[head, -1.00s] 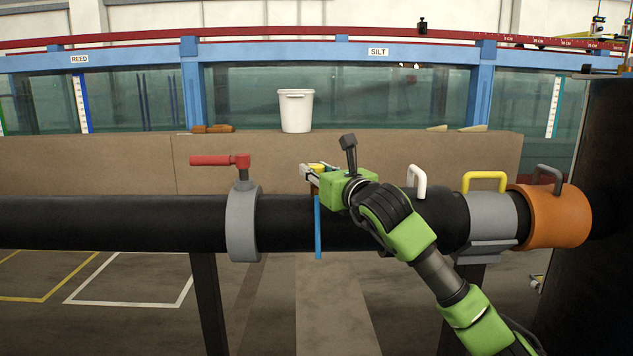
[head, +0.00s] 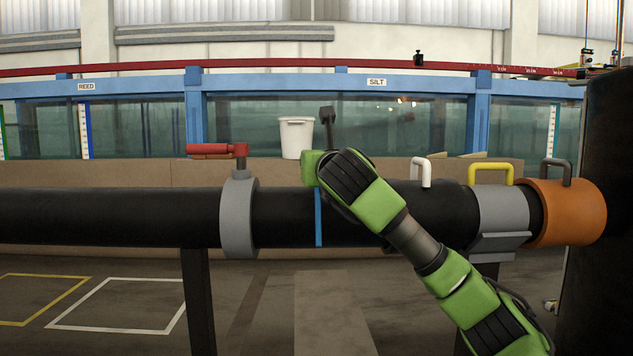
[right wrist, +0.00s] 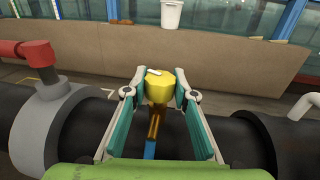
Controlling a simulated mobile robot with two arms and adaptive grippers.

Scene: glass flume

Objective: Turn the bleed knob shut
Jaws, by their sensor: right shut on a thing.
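The bleed knob (right wrist: 158,91) is yellow with a white mark on top. In the right wrist view it sits on a brass-coloured stem (right wrist: 155,125) above a blue band (right wrist: 149,149) around the black pipe. My right gripper (right wrist: 161,78) is shut on the knob, with one finger on each side of it. In the head view the blue band (head: 318,218) shows, but my right wrist hides the knob and the fingers. My left gripper is in neither view.
A red lever (head: 212,150) stands on a grey collar (head: 238,218) left of the knob. White (head: 421,172), yellow (head: 491,165) and dark (head: 558,165) handles stand on the pipe (head: 130,218) to the right. A white bucket (head: 296,138) stands behind, before the glass flume.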

